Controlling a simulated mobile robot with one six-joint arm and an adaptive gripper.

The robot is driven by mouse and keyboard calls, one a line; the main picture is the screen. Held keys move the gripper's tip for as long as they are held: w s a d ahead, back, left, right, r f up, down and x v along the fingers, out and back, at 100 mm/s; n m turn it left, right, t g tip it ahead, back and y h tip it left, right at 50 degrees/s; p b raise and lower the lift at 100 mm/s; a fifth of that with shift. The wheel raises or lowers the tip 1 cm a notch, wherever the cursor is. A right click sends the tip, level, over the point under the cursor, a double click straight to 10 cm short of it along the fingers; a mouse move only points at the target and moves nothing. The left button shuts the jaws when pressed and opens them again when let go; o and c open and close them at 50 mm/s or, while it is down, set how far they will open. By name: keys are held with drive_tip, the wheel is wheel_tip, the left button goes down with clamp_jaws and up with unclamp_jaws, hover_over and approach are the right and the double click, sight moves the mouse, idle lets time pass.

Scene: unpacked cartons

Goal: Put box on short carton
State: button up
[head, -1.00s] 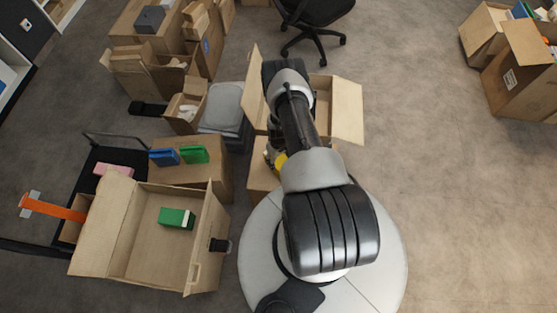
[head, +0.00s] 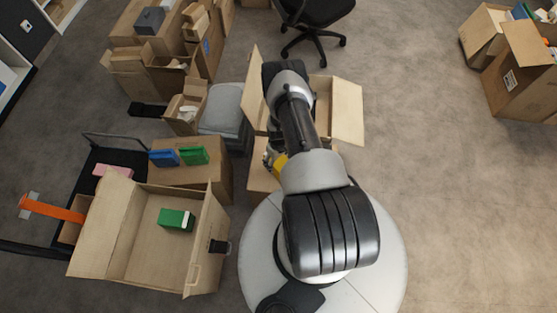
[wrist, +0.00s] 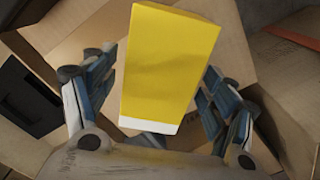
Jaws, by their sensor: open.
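A yellow box (wrist: 170,62) with a white lower edge stands between the two fingers of my gripper (wrist: 158,112) in the wrist view. The fingers are spread on either side of it, and I see gaps between them and the box. In the head view a yellow patch (head: 280,163) shows beside my gripper (head: 271,156), largely hidden by my arm. A low closed carton (head: 262,180) lies under the gripper. Another closed carton (head: 212,178) to its left bears a blue box (head: 164,157) and a green box (head: 194,155).
An open carton (head: 347,108) stands behind my arm. A large open carton (head: 150,240) at the lower left holds a green box (head: 174,220). A grey bin (head: 222,108) and an office chair (head: 313,20) stand farther back. The floor (head: 450,190) on the right is clear.

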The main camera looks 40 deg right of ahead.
drive_tip(key=w+a+r+p, duration=0.1)
drive_tip(key=w+a+r, duration=0.15)
drive_tip(key=r, duration=1.15)
drive_tip(key=w+a+r+t+p, duration=0.15)
drive_tip(key=w+r, duration=0.25)
drive_tip(key=r, duration=0.9)
drive_tip(key=w+a+r+p, duration=0.1)
drive_tip(key=w+r+p, duration=0.15)
drive_tip(key=r, duration=1.15)
drive_tip(key=s+a+r, duration=0.1)
drive_tip(key=a+r, duration=0.2)
drive_tip(key=r, duration=0.3)
drive_tip(key=s+a+r+t, duration=0.1)
drive_tip(key=a+r, duration=0.1)
drive_tip(key=r, duration=0.4)
drive_tip(key=s+a+r, duration=0.1)
drive_tip(key=a+r, duration=0.2)
drive_tip(key=r, duration=0.3)
drive_tip(key=s+a+r, duration=0.3)
drive_tip(key=s, duration=0.3)
drive_tip(key=s+a+r+t, duration=0.1)
drive_tip(key=s+a+r, duration=0.2)
drive_tip(key=s, duration=0.4)
drive_tip(key=s+a+r+n+t, duration=0.1)
drive_tip(key=s+a+r, duration=0.3)
drive_tip(key=s, duration=0.3)
drive_tip(key=shift+b+v, duration=0.45)
drive_tip(key=shift+v, duration=0.3)
drive_tip(key=shift+w+a, duration=0.1)
